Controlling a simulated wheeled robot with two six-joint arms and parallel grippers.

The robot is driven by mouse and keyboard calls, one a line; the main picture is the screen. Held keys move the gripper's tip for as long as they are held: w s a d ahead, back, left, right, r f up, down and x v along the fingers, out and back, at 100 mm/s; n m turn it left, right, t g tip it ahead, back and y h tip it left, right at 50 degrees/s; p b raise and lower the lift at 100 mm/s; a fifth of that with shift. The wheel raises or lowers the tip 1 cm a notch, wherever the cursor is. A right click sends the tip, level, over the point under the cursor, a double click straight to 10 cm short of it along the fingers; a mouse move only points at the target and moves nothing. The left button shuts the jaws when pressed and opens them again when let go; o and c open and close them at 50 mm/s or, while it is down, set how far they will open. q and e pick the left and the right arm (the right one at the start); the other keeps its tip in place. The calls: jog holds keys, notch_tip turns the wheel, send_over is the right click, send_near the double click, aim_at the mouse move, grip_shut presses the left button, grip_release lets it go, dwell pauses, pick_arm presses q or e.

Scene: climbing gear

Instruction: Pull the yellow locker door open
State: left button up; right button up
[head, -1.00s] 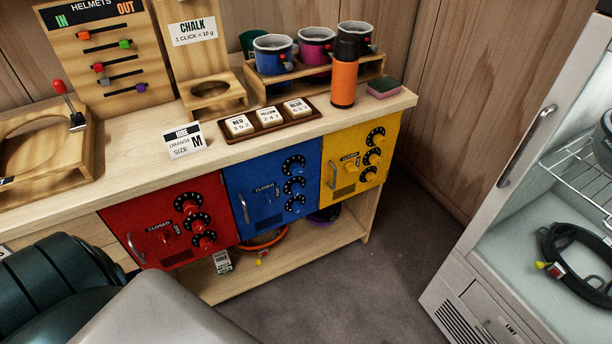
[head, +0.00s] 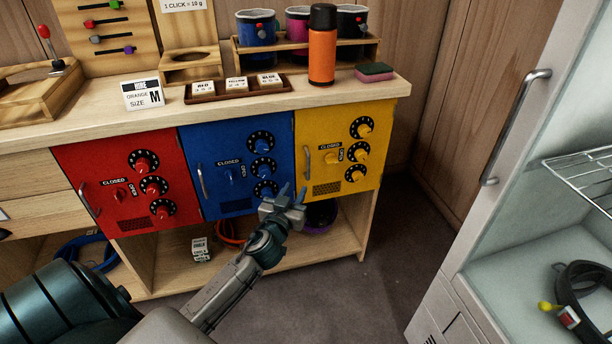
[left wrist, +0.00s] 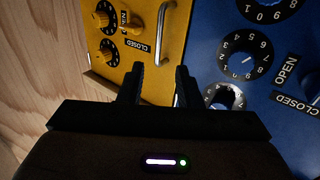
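The yellow locker door (head: 312,125) is at the right end of the row under the counter and looks shut. Three yellow dials run down its right side. A small yellow knob (head: 333,157) sits by the CLOSED and OPEN labels; which way it points is unclear. Its upright metal handle (head: 307,160) is on the left edge. My left gripper (head: 293,190) is open and empty, in front of the blue door's lower right corner, below the handle. In the left wrist view the handle (left wrist: 167,32) lies beyond the open fingertips (left wrist: 158,75). My right gripper is not in view.
The blue door (head: 215,150) and red door (head: 85,165), both looking shut, are to the left. The counter (head: 350,92) holds an orange bottle (head: 322,55) and a sponge (head: 374,72). A glass-front cabinet (head: 500,140) stands right, with open floor between.

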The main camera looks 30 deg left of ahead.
aim_at(308, 167)
pick_arm(q)
jog(key=p+x, duration=0.1)
jog(key=x, duration=0.9)
jog(key=shift+w, duration=0.3)
grip_shut()
